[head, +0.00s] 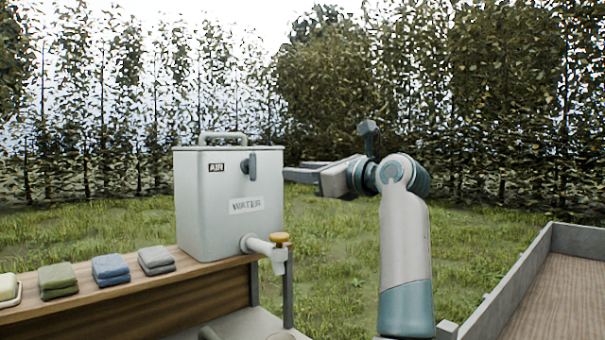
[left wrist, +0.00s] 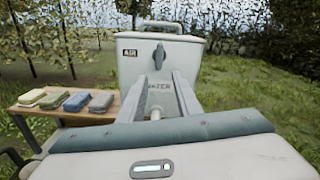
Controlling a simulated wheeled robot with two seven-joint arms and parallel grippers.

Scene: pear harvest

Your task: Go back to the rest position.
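My left gripper (head: 298,171) is raised in the middle of the head view, pointing left, its tips showing beside the right edge of the water tank (head: 205,210). In the left wrist view the two fingers (left wrist: 163,82) stand apart with nothing between them. The tank (left wrist: 190,57) is straight ahead of them, its label showing in the gap. I cannot tell how far the tips are from the tank. My right gripper is in neither view.
The tank, with a yellow-topped tap (head: 279,238), stands on a wooden table (head: 130,305). Folded cloths (head: 111,268) lie on its left part. A grey-walled wooden bed (head: 495,305) is at lower right. Grass lies between, with leafy tree rows behind.

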